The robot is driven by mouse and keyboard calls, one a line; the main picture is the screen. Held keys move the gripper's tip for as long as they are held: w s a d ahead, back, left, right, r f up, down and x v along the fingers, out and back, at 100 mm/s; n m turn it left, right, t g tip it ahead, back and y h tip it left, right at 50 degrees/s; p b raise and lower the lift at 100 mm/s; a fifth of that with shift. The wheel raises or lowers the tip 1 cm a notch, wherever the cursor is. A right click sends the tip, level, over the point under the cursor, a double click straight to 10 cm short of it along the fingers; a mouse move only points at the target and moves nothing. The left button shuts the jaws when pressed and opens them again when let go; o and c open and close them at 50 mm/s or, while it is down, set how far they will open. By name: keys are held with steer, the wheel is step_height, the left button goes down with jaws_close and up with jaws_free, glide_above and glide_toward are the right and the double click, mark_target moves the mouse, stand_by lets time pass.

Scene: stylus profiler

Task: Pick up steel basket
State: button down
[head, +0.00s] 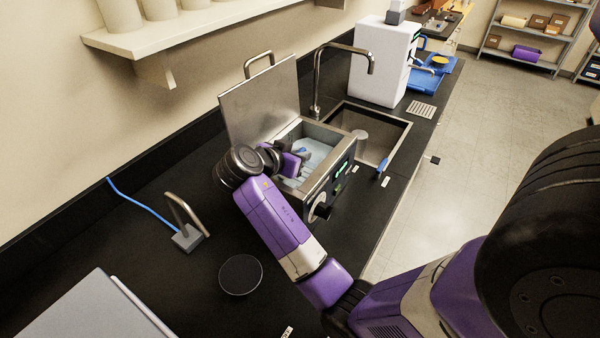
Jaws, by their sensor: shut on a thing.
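A steel bath unit (322,187) with its lid (262,101) raised stands on the black counter. Pale blue liquid (315,153) shows inside it. My gripper (301,153) reaches in over the unit's left side, low at the opening. It is shut on what seems to be the steel basket, at the left of the bath. My wrist and the gripper body hide most of the basket and the contact, so I cannot tell whether the basket is raised off the bath floor.
A sink (384,139) with a tall tap (345,47) lies just behind the unit. A white machine (383,61) stands beyond it. A black disc (241,274) and a grey stand with a bent metal handle (188,237) are on the near counter. A shelf (190,32) hangs above at left.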

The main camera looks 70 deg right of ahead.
steer(key=shift+r, duration=0.2)
step_height(320, 180, up, 20)
steer(key=b, duration=0.2)
steer(key=shift+f+b, duration=0.15)
steer(key=shift+b, duration=0.15)
steer(key=shift+s, duration=0.1)
stand_by(1.9)
